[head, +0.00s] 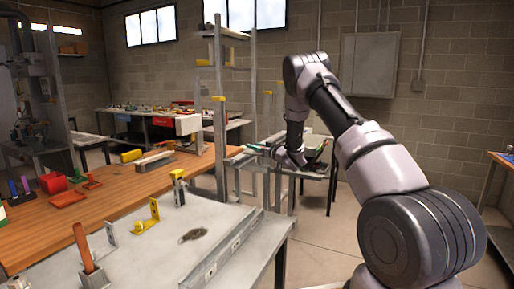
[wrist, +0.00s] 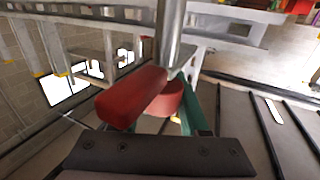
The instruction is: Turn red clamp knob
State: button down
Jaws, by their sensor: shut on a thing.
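The red clamp knob (wrist: 132,98) fills the middle of the wrist view, a rounded red bar with a second rounded red part beside it. A shiny metal rod (wrist: 170,35) stands just behind it. My gripper (wrist: 160,112) is shut on the knob; a green finger shows to its right, and the other is mostly hidden. In the head view my gripper (head: 270,151) is low beside the metal frame (head: 221,130), at the end of my arm. The knob cannot be made out there.
A grey metal table (head: 140,245) with yellow-tipped brackets and an orange-handled tool (head: 84,248) stands in front at left. A wooden bench (head: 120,196) lies behind it. The concrete floor (head: 322,225) between table and arm is clear.

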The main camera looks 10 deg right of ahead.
jog(key=n+g+y, duration=0.2)
jog(key=y, duration=0.1)
jog(key=n+g+y, duration=0.1)
jog(key=shift+s+a+n+g+y, duration=0.2)
jog(key=shift+a+n+g+y, duration=0.1)
jog(key=shift+g, duration=0.1)
jog(key=n+g+y, duration=0.1)
jog(key=g, duration=0.1)
jog(key=n+g+y, duration=0.1)
jog(key=n+g, duration=0.1)
jog(key=s+n+g+y, duration=0.1)
jog(key=g, duration=0.1)
jog(key=shift+a+f+n, duration=0.1)
jog(key=shift+a+n, duration=0.2)
jog(key=n+g, duration=0.1)
jog(key=g, duration=0.1)
jog(key=s+n+g+y, duration=0.1)
jog(key=n+g, duration=0.1)
jog(key=g, duration=0.1)
jog(key=shift+a+f, duration=0.1)
jog(key=shift+s+n+g, duration=0.3)
jog(key=shift+n+g, duration=0.5)
jog(key=shift+g, duration=0.4)
jog(key=shift+s+a+f+n+g, duration=0.15)
jog(key=shift+n+g, duration=0.25)
jog(key=shift+g, duration=0.25)
jog(key=shift+s+d+f+n+g, duration=0.1)
jog(key=shift+n+g, duration=0.3)
jog(key=shift+g, duration=0.25)
